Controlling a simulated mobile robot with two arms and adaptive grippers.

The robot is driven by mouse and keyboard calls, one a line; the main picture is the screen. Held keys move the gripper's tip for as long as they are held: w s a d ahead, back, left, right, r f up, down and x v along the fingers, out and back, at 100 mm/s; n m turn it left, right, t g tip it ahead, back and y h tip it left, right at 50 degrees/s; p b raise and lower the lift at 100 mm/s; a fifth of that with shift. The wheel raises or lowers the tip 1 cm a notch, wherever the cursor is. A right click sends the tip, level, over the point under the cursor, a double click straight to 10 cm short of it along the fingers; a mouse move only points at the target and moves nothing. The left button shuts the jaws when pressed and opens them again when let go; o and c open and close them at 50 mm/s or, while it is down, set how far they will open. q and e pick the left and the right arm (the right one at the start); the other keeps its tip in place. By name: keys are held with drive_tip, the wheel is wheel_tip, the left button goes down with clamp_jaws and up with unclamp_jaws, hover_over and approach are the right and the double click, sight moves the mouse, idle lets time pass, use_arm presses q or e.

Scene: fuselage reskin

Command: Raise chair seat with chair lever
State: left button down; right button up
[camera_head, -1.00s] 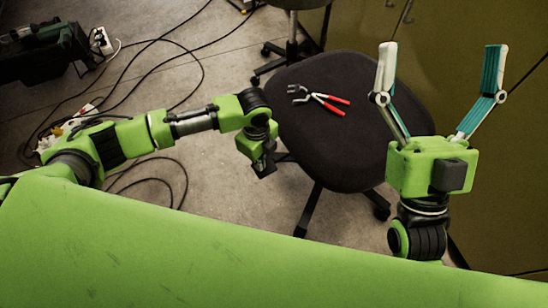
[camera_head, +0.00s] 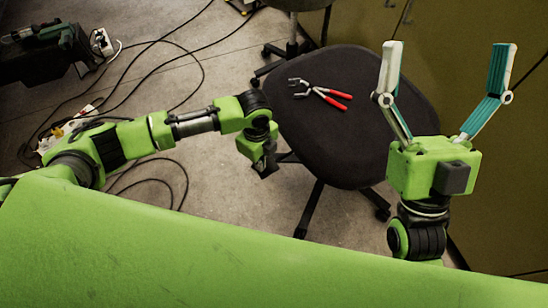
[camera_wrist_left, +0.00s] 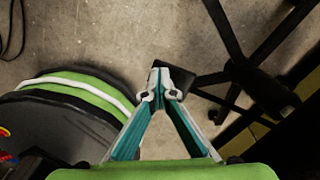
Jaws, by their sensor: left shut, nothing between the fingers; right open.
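The chair seat (camera_head: 350,145) is dark, round-cornered and padded, with red-handled pliers (camera_head: 320,92) lying on it. My right gripper (camera_head: 445,75) is open and empty, pointing up in front of the seat's right side.
A second chair (camera_head: 295,30) stands behind. Olive cabinets (camera_head: 480,30) line the right. Black cables (camera_head: 150,50) and a power strip (camera_head: 75,125) lie on the floor at left. Bare floor (camera_head: 220,75) lies between the cables and the chair.

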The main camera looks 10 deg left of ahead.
use_arm(q)
drive_tip(key=shift+s+a+f, duration=0.1)
drive_tip(key=shift+s+f, duration=0.2)
drive_tip(key=shift+f, duration=0.05)
drive_tip(key=shift+r+p, duration=0.15)
drive_tip(key=shift+p, duration=0.25)
drive_tip(key=shift+r+p, duration=0.2)
drive_tip(key=shift+p, duration=0.15)
drive_tip(key=shift+r, duration=0.1)
use_arm(e)
drive_tip(key=w+f+g+h, duration=0.1)
drive_tip(key=w+f+g, duration=0.3)
drive_tip(key=w+f, duration=0.2)
drive_tip(key=shift+w+a+f+g+h, duration=0.15)
drive_tip(key=shift+a+f+g+h, duration=0.2)
drive_tip(key=shift+f, duration=0.35)
idle(0.7)
drive_tip(key=shift+w+f+g, duration=0.15)
drive_tip(key=shift+f+g, duration=0.1)
drive_tip(key=shift+f, duration=0.05)
